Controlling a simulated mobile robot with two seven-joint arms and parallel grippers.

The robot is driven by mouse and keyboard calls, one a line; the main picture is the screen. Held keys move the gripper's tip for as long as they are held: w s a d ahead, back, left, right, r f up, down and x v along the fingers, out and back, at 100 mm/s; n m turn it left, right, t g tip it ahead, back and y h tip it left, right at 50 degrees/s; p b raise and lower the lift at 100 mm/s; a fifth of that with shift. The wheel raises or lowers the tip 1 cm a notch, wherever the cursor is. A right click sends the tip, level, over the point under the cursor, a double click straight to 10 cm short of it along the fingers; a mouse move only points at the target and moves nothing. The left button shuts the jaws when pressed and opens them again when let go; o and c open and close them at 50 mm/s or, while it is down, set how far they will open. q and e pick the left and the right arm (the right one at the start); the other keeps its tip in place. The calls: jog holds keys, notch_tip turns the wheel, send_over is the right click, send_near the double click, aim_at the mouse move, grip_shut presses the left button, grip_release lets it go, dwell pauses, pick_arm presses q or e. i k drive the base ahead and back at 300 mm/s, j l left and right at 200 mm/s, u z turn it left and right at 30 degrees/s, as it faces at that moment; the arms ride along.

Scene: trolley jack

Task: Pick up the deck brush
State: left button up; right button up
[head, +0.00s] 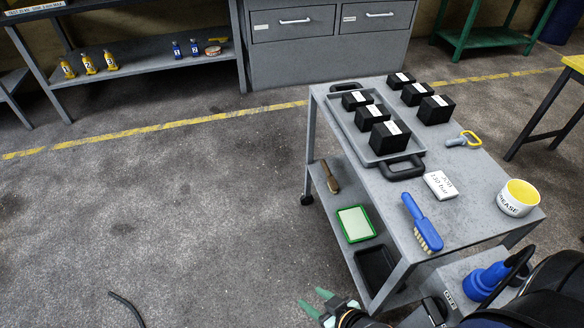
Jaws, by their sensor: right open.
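A blue brush (422,222) with tan bristles at its near end lies on the trolley's top (456,206), close to the left edge. It looks like the deck brush. A smaller brown-handled thing (329,176), perhaps another brush, lies on the trolley's lower shelf. My right gripper (318,301), with pale green fingertips, is at the bottom of the view, left of the trolley's near end. It is open and empty, apart from the blue brush. My left gripper does not show.
On the trolley top are a grey tray (347,120) with black boxes, more black boxes, a white card (440,185), a yellow-ringed tool (464,139) and a grease tub (517,198). A green-framed tray (355,224) sits below. Floor left of the trolley is mostly clear.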

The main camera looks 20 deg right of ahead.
aim_at(334, 187)
jog(key=i+j+z, duration=0.1)
jog(key=i, duration=0.35)
jog(key=i+j, duration=0.1)
jog(key=i, duration=0.3)
jog(key=i+j+z, duration=0.15)
jog(key=i, duration=0.3)
jog(key=i+j+z, duration=0.1)
jog(key=i+z, duration=0.15)
jog(key=z, duration=0.15)
jog(key=i+j+z, duration=0.15)
jog(key=z, duration=0.25)
jog(key=i+j+z, duration=0.25)
jog(key=z, duration=0.15)
jog(key=i+j+z, duration=0.15)
jog(key=j+z, duration=0.25)
jog(key=i+j+z, duration=0.15)
jog(key=z, duration=0.25)
jog(key=j, duration=0.1)
